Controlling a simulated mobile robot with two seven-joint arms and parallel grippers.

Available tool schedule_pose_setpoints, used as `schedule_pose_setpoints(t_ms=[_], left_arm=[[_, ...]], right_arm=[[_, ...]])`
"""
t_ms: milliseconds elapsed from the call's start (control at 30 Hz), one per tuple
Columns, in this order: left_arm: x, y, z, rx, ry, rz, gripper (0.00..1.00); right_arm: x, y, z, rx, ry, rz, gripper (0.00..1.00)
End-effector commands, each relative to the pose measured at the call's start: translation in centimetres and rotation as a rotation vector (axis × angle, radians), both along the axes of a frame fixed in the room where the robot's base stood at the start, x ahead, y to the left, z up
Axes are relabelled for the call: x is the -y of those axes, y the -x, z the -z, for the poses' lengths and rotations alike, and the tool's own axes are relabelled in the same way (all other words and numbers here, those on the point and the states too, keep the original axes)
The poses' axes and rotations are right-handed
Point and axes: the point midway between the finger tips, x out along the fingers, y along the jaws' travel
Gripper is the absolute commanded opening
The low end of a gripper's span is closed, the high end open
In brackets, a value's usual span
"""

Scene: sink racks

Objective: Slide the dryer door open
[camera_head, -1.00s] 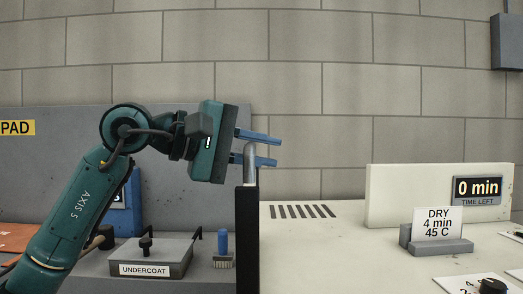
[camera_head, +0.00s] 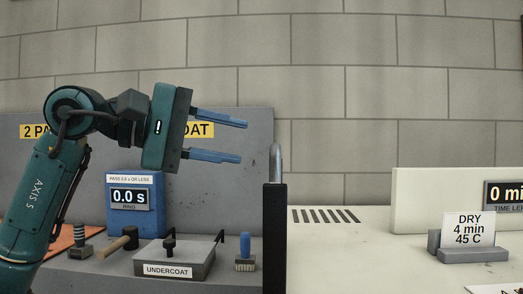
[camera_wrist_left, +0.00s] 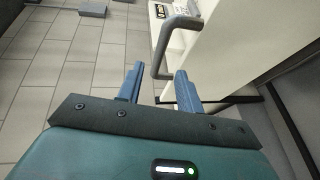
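The dryer door shows as a narrow dark upright panel (camera_head: 275,235) in the head view, seen nearly edge-on. A grey metal bar handle (camera_head: 275,162) rises at its top. My left gripper (camera_head: 242,141) is open and empty, with two blue fingers pointing right. Its fingertips stop short of the handle on the left in the head view, with a visible gap. In the left wrist view the bent handle (camera_wrist_left: 163,48) shows beyond and between the open fingers of my left gripper (camera_wrist_left: 160,72). My right gripper is not in view.
Left of the door stand an undercoat box (camera_head: 175,258), a brush (camera_head: 245,252), a mallet (camera_head: 118,242) and a blue timer reading 0.0 s (camera_head: 135,205). To the right are a pale top with vent slots (camera_head: 325,215) and a DRY 4 min 45 C card (camera_head: 468,230).

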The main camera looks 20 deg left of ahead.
Motion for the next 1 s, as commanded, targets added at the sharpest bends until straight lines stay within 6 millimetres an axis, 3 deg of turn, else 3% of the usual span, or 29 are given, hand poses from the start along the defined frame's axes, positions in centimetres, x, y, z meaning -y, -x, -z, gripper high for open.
schedule_pose_setpoints(t_ms=[233,833,1000], left_arm=[[-2.3,1.9,-0.5,-0.001,-0.001,0.0,0.36],[-2.5,2.1,-0.7,0.0,0.0,0.001,0.36],[-2.5,2.1,-3.9,0.0,0.0,0.001,0.36]], right_arm=[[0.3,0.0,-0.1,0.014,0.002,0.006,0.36],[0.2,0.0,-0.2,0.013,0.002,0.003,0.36],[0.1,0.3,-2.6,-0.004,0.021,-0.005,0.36]])
